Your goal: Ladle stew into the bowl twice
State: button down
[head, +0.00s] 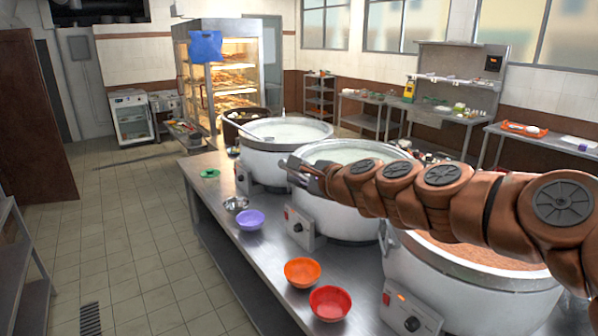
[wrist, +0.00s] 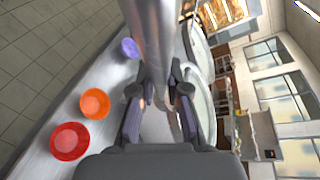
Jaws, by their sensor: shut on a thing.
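My gripper (head: 303,172) is beside the front-left rim of the middle pot (head: 345,205), which holds a pale white content. In the wrist view my gripper (wrist: 160,105) is shut on a grey metal rod, which looks like a ladle handle (wrist: 155,35); its far end is out of that view. The near pot (head: 470,290) holds a brown-orange stew (head: 480,258), partly hidden by my arm. A red bowl (head: 330,303), an orange bowl (head: 302,272) and a purple bowl (head: 250,220) stand on the counter; they also show left in the wrist view.
A small metal bowl (head: 235,203) and a green item (head: 210,173) lie on the steel counter (head: 265,255). Tiled floor (head: 130,240) is open at left.

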notch_tip(320, 180, down, 28)
jog(key=b, duration=2.3)
jog(key=shift+f, duration=0.1)
dwell(0.5)
jog(key=shift+f, duration=0.45)
jog(key=shift+d+r+n+g+p, duration=0.15)
jog(key=shift+n+g+p, duration=0.15)
jog(key=shift+p, duration=0.25)
